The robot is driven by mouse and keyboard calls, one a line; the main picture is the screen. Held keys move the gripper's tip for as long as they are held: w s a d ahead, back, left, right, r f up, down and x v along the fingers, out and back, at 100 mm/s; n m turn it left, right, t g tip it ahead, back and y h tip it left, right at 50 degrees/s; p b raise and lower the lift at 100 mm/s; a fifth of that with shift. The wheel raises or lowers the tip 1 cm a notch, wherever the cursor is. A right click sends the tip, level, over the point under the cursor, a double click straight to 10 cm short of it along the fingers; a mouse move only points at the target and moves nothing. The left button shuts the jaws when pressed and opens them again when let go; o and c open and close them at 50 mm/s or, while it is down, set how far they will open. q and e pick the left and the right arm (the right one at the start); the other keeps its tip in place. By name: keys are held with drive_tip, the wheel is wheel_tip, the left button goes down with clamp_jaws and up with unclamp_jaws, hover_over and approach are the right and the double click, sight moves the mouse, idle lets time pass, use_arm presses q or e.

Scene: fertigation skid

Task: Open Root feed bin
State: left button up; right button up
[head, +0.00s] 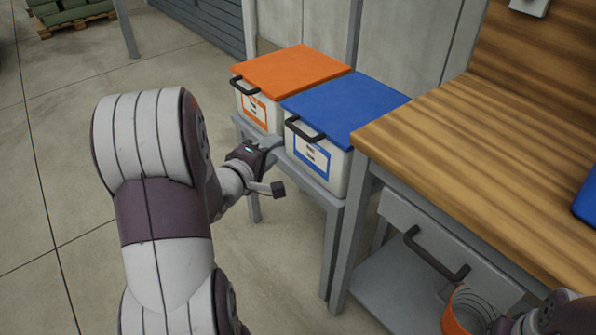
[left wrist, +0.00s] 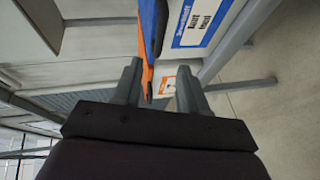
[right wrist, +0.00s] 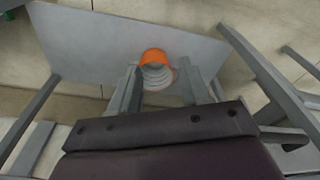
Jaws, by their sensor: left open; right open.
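Two pale bins stand side by side on a grey stand. One has an orange lid (head: 290,70) and an orange-framed label. The other has a blue lid (head: 345,108), a dark front handle (head: 305,130) and a blue-framed label (head: 311,156). Both lids are down. In the left wrist view, the blue label (left wrist: 200,18) has dark print that I cannot read for sure. My left gripper (head: 277,166) is open and empty, in front of the blue-lidded bin, below and left of its handle. My right gripper (right wrist: 160,76) is open, low at the bench's right side.
A wooden-topped bench (head: 470,150) stands right of the bins, with a handled grey drawer (head: 425,240). An orange ribbed, ring-like object (right wrist: 154,57) shows between and beyond my right fingers; contact is unclear. A wall stands behind the bins. The floor (head: 60,140) at left is clear.

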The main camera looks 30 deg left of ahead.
sight(296, 132)
use_arm(q)
drive_tip(key=shift+n+t, duration=0.3)
drive_tip(key=w+f+b, duration=0.1)
drive_tip(key=w, duration=0.3)
drive_tip(key=w+f+b, duration=0.1)
drive_tip(key=w, duration=0.3)
drive_tip(key=w+f+b, duration=0.1)
drive_tip(key=w+b, duration=0.1)
drive_tip(key=w, duration=0.2)
drive_tip(key=shift+w+a+r, duration=0.1)
drive_tip(key=shift+w, duration=0.25)
use_arm(e)
wheel_tip(296, 132, down, 5)
drive_tip(key=shift+w+f, duration=0.15)
use_arm(q)
clamp_jaws()
